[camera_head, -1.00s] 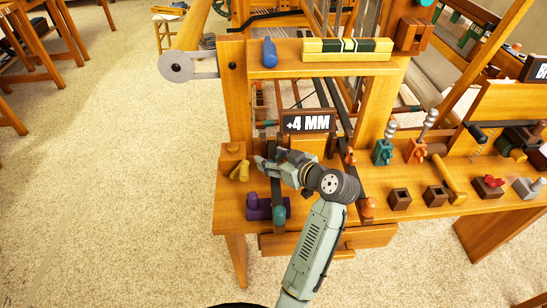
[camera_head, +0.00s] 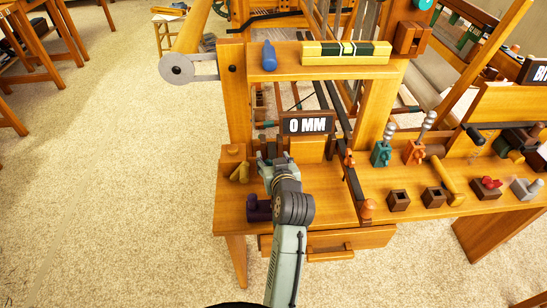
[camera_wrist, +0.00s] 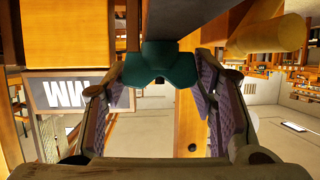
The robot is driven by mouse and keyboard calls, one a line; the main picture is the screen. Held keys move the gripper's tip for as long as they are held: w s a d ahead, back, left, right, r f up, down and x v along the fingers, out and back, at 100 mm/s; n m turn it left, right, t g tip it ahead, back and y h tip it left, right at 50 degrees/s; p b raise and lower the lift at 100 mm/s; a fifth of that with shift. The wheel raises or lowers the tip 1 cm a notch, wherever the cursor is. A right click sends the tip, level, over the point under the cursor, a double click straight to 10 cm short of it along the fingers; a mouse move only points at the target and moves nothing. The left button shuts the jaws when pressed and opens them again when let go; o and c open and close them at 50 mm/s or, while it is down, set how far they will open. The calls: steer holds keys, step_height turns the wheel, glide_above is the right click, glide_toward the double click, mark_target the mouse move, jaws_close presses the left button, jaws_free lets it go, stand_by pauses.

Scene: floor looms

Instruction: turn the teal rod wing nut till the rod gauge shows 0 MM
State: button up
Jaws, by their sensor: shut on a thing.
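The rod gauge (camera_head: 305,125) is a dark sign on the loom front, and it reads 0 MM in the head view. Part of a sign with white letters (camera_wrist: 68,93) also shows at the left of the wrist view. The teal wing nut (camera_wrist: 160,64) sits between my fingertips in the wrist view, under a dark bar. My gripper (camera_head: 272,159) is shut on it, with a purple-padded finger on each side (camera_wrist: 160,82). In the head view my gripper and wrist hide the nut.
A yellow piece (camera_head: 239,173) lies left of my gripper, and a purple block (camera_head: 258,209) is partly behind my wrist. A dark bar with an orange end (camera_head: 367,208) stands to the right. Teal (camera_head: 381,153) and orange (camera_head: 414,152) tools are farther right.

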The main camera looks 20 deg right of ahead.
steer(key=shift+r+m+h, duration=0.1)
steer(key=shift+m+h, duration=0.5)
steer(key=shift+h, duration=0.1)
steer(key=o, duration=1.2)
step_height(320, 180, up, 10)
steer(key=shift+f, duration=0.1)
